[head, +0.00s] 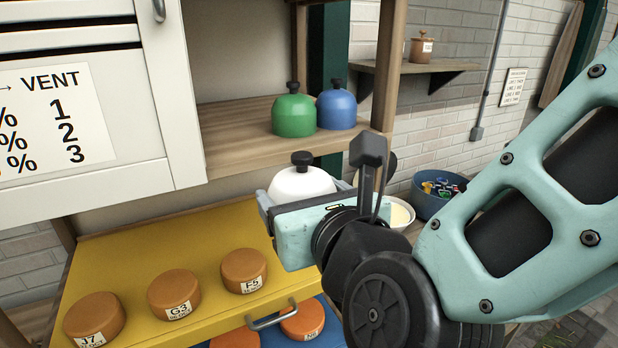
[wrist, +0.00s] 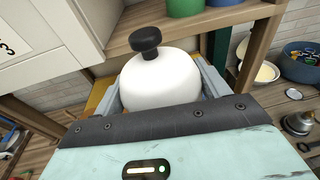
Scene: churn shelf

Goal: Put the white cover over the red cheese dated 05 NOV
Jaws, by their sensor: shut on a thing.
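The white cover (head: 302,184), a dome with a black knob, is held in my gripper (head: 297,200), upright. In the wrist view the white cover (wrist: 163,78) sits between my gripper's two grey fingers (wrist: 161,92), which are shut on it. In the head view it is above the back right of a yellow drawer (head: 140,248). That drawer bears brown-orange cheeses labelled J7 (head: 95,312), G3 (head: 173,288) and F5 (head: 244,265); their dates are too small to read. Orange cheeses (head: 303,316) show partly on a blue surface below. No cheese clearly reads as red or 05 NOV.
A green cover (head: 294,115) and a blue cover (head: 337,109) stand on the wooden shelf (head: 235,135) above. A white cabinet (head: 100,150) hangs at left. A cream bowl (head: 400,214) and a blue bowl (head: 428,200) of small items are at right. The drawer's back left is clear.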

